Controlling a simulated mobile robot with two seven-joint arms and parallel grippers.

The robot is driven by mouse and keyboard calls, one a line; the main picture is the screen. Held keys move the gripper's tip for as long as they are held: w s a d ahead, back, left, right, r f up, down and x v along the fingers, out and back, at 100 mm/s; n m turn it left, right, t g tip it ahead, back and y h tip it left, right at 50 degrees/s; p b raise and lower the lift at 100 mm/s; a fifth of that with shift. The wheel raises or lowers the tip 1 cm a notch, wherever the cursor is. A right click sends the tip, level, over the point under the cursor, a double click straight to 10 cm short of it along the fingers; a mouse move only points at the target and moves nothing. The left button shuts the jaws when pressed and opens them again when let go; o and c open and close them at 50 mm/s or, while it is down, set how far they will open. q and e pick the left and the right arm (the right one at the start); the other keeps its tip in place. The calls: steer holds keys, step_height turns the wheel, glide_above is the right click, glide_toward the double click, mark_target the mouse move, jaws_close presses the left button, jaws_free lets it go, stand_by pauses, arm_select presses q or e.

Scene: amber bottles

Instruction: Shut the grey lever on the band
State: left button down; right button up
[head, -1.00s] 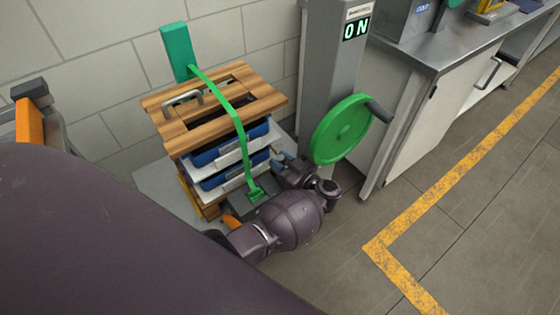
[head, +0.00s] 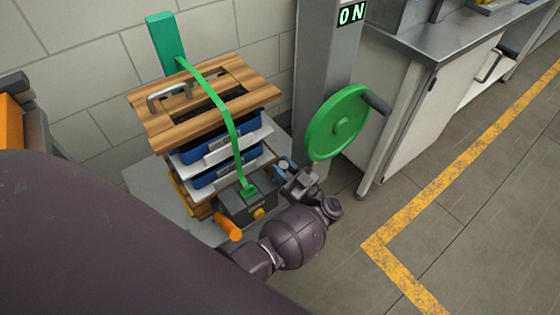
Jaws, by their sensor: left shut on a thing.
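A green band (head: 228,115) runs over a wooden pallet-like lid (head: 155,125) and a stack of blue and white trays (head: 190,155). Its lower end meets a grey tensioner box (head: 236,212) at the front. The box carries an orange handle (head: 231,228) at the left, a yellow knob (head: 259,213) in front, and a small grey-blue lever (head: 287,163) at its right end. My left gripper (head: 291,177) is at that right end, shut on what looks like the lever. The fingertips are small and partly hidden. My right gripper is not in view.
A green handwheel (head: 336,124) is on a grey column (head: 318,70) just right of the gripper; its sign (head: 351,13) reads ON. A steel bench (head: 430,45) stands further right. The floor in front is clear, with a yellow line (head: 440,200).

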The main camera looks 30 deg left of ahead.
arm_select(q)
steer(key=d+y+b, duration=0.1)
steer(key=s+d+f+n+y+b, duration=0.1)
steer(key=d+y+b, duration=0.1)
steer(key=shift+s+f, duration=0.15)
steer(key=shift+f, duration=0.05)
steer(key=shift+r, duration=0.1)
stand_by(0.4)
steer(key=c, duration=0.9)
jaws_free()
